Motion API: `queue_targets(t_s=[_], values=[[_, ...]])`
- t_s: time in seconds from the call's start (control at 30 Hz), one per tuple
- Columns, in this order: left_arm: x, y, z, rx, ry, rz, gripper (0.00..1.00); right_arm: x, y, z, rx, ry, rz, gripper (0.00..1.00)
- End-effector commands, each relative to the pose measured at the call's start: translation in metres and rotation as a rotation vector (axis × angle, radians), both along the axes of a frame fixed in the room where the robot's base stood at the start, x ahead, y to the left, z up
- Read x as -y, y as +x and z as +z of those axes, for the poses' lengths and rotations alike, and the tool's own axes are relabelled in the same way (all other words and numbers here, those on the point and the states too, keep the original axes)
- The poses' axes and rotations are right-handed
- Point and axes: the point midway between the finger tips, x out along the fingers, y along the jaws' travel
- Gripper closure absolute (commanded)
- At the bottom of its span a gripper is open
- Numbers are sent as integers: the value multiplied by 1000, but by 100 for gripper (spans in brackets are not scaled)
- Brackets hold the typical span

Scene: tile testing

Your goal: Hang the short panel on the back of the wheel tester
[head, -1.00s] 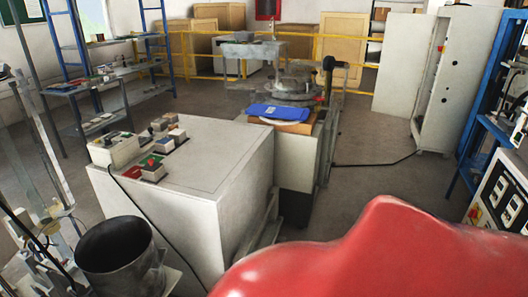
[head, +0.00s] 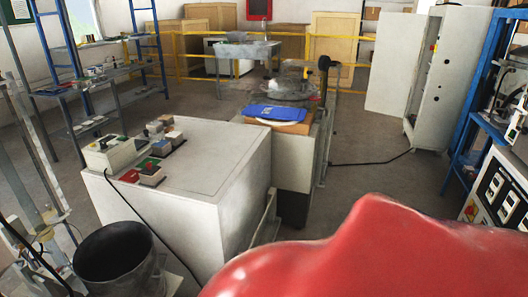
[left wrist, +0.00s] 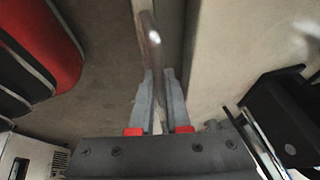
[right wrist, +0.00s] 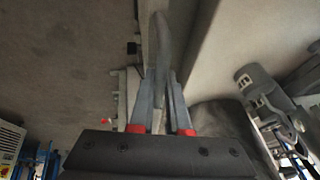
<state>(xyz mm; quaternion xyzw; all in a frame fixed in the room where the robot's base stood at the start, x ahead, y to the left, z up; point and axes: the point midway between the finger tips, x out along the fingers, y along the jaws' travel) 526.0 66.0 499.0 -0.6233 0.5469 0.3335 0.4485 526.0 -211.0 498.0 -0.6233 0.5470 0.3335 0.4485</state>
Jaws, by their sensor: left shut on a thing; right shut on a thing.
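The wheel tester appears to be the machine with a round metal plate (head: 285,85) in the middle of the head view; its back is hidden. In the left wrist view my left gripper (left wrist: 158,72) is shut on a thin, shiny grey bar or edge (left wrist: 153,38). In the right wrist view my right gripper (right wrist: 160,76) is shut on a similar thin grey piece (right wrist: 163,42). Pale flat surfaces lie beside both; I cannot tell which belong to the short panel. Neither gripper shows in the head view.
A pale cabinet (head: 225,205) with small switch boxes stands in front of the tester, close to a dark bucket (head: 112,255). A blue object (head: 273,112) lies on the tester's front. An open cabinet (head: 440,75) stands right. Grey floor (head: 365,135) is clear between; a black cable crosses it.

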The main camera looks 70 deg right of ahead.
Motion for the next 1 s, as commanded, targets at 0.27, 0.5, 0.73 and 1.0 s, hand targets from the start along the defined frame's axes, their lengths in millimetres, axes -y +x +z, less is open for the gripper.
queue_targets(t_s=[0.27, 0.5, 0.73, 1.0], values=[[1, 0, 1, 1, -2, -1, 100, 0, 0, 1, 1, 1, 1, 100], [1, 1, 1, 3, -1, -1, 100, 0, 0, 1, 1, 0, 1, 100], [1, 0, 0, 1, -1, -1, 100, 0, 0, 0, 1, 0, 0, 100], [1, -1, -11, -2, -2, 0, 100, 0, 0, -11, 1, 0, 1, 100]])
